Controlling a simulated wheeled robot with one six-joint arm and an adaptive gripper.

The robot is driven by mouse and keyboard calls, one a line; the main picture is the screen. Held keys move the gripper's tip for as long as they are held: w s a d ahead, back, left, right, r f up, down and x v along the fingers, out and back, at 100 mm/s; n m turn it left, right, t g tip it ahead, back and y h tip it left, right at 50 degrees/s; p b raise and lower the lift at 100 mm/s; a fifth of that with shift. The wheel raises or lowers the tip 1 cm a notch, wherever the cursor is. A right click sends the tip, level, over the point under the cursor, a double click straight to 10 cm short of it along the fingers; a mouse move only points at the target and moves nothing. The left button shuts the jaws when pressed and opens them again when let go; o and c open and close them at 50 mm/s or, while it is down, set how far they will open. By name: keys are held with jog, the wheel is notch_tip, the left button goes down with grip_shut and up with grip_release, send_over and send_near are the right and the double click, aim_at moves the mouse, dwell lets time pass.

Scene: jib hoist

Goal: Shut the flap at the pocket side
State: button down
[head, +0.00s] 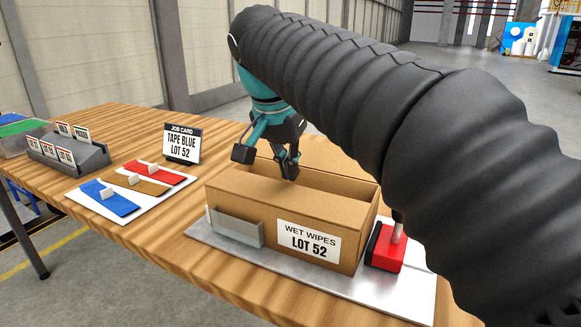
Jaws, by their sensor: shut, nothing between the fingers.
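The brown carton (230,202) stands on a metal plate, with a "WET WIPES LOT 52" label (308,242) on its near face. A grey metal pocket (236,228) is at the left of that face. A brown panel (285,200) lies along the near side of the top, and a dark gap shows behind it. Another panel (340,158) rises at the far side. My gripper (270,163) is shut and empty, pointing down over the carton's left and middle. Contact with the cardboard cannot be told. My arm hides part of the carton's right and far side.
A red block with a rod (388,247) stands at the plate's right. The metal plate (385,296) has bare room in front. Left are blue, brown and red strips (108,197), a job card (182,144) and a grey card holder (66,152). Bare wood (180,258) shows in front.

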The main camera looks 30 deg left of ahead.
aim_at(279, 195)
jog(key=v, duration=1.2)
jog(key=shift+r, duration=0.1)
